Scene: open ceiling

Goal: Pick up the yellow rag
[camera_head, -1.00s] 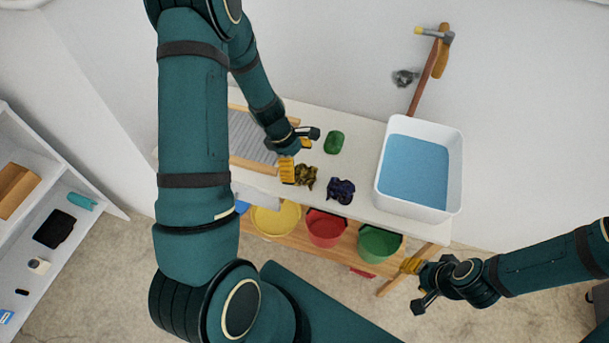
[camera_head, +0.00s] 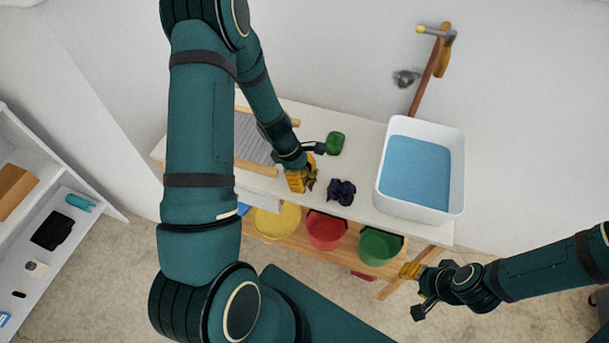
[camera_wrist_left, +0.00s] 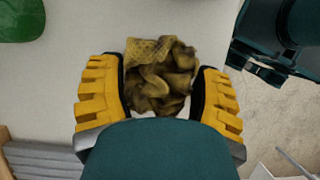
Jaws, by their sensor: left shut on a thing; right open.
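The yellow rag (camera_wrist_left: 162,75) is a crumpled dark-yellow cloth. In the left wrist view it sits between the yellow fingers of my left gripper (camera_wrist_left: 160,92), which touch it on both sides. In the head view my left gripper (camera_head: 307,174) is over the table and mostly covers the rag (camera_head: 311,180). My left gripper is shut on the rag, which looks to be at the table top. My right gripper (camera_head: 414,290) is open and empty, off the table's front right corner.
A dark purple rag (camera_head: 341,192) and a green object (camera_head: 335,143) lie close by on the white table (camera_head: 362,165). A white basin of blue water (camera_head: 416,170) stands right. A washboard (camera_head: 253,140) lies left. Yellow, red (camera_head: 326,230) and green buckets are below.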

